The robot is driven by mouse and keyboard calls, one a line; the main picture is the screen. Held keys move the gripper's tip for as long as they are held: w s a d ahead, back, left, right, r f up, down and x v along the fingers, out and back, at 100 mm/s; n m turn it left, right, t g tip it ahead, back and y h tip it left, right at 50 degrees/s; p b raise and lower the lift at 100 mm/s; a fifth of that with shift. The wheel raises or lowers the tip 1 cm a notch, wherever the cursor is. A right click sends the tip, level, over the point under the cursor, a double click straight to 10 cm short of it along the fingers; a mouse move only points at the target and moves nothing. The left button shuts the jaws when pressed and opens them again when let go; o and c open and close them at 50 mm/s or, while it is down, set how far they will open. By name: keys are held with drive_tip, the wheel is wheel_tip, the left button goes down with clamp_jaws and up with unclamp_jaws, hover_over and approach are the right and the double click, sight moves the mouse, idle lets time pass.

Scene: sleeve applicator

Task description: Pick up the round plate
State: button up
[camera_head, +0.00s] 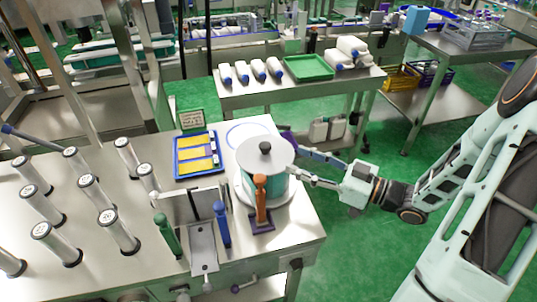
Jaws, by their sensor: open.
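The round plate (250,156) looks like a pale grey disc with a black knob (265,147) in its middle. It lies flat on top of a teal and white cylinder (262,185) near the right end of the steel table. My gripper (294,162) reaches in from the right with its two fingers apart, close to the plate's right edge. It holds nothing that I can see. I cannot tell whether a finger touches the plate or the cylinder.
An orange-handled tool (260,197) stands in front of the cylinder, with blue (222,224) and green (167,235) handles to its left. A blue tray (179,172) with yellow pieces lies behind left. Several upright steel cylinders (118,230) fill the table's left. A blue ring (230,134) marks clear tabletop behind.

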sight(265, 144)
drive_tip(key=x, duration=0.5)
drive_tip(key=shift+a, duration=0.2)
drive_tip(key=shift+r+p+x, duration=0.25)
drive_tip(key=shift+p+x, duration=0.05)
drive_tip(key=shift+x, duration=1.05)
drive_tip(key=shift+r+p+x, duration=0.2)
drive_tip(key=shift+p+x, duration=0.1)
drive_tip(key=shift+x, duration=1.1)
drive_tip(key=shift+c, duration=0.4)
clamp_jaws()
